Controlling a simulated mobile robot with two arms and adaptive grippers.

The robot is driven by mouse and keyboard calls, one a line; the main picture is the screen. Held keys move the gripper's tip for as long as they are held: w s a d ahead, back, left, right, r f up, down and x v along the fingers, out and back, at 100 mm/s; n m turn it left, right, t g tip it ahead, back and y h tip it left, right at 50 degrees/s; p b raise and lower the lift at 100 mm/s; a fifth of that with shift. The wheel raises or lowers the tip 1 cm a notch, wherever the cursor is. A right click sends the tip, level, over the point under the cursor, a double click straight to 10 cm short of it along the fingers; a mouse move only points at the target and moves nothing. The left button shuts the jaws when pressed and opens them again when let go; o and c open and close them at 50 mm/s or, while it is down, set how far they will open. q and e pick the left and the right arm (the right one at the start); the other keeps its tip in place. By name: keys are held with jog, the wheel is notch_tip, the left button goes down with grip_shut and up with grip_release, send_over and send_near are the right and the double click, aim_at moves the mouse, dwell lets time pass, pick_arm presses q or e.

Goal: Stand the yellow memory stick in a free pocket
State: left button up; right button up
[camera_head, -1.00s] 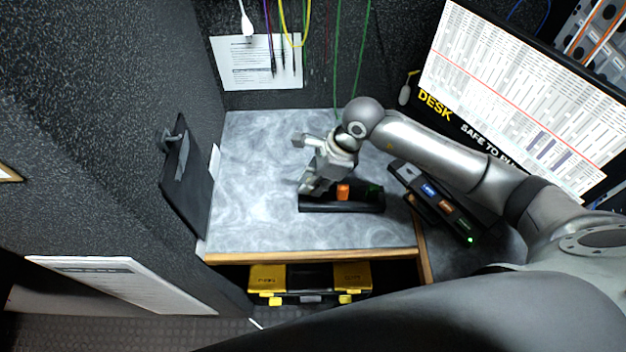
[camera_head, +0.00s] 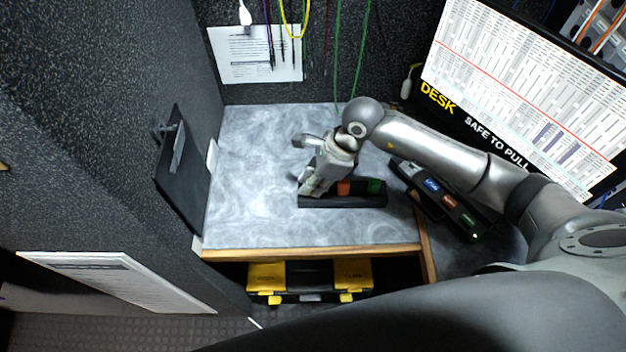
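A black pocketed holder (camera_head: 345,201) lies near the front of the grey desk. An orange stick (camera_head: 345,187) and a green stick (camera_head: 375,186) show in it, toward its middle and right. My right gripper (camera_head: 300,166) is over the holder's left end, its two fingers spread wide apart. Its lower finger is at or just above that end, and I cannot tell if it touches. The gripper hides the holder's left part. I cannot make out a yellow memory stick. My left gripper is not in view.
A black device (camera_head: 437,200) with blue, orange and green pieces and a green light stands right of the holder. A monitor (camera_head: 520,90) is behind it. The desk's left side (camera_head: 250,190) is clear. A yellow-and-black toolbox (camera_head: 310,280) sits below the desk edge.

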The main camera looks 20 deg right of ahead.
jog(key=o, duration=0.4)
jog(key=v, duration=1.2)
dwell(0.3)
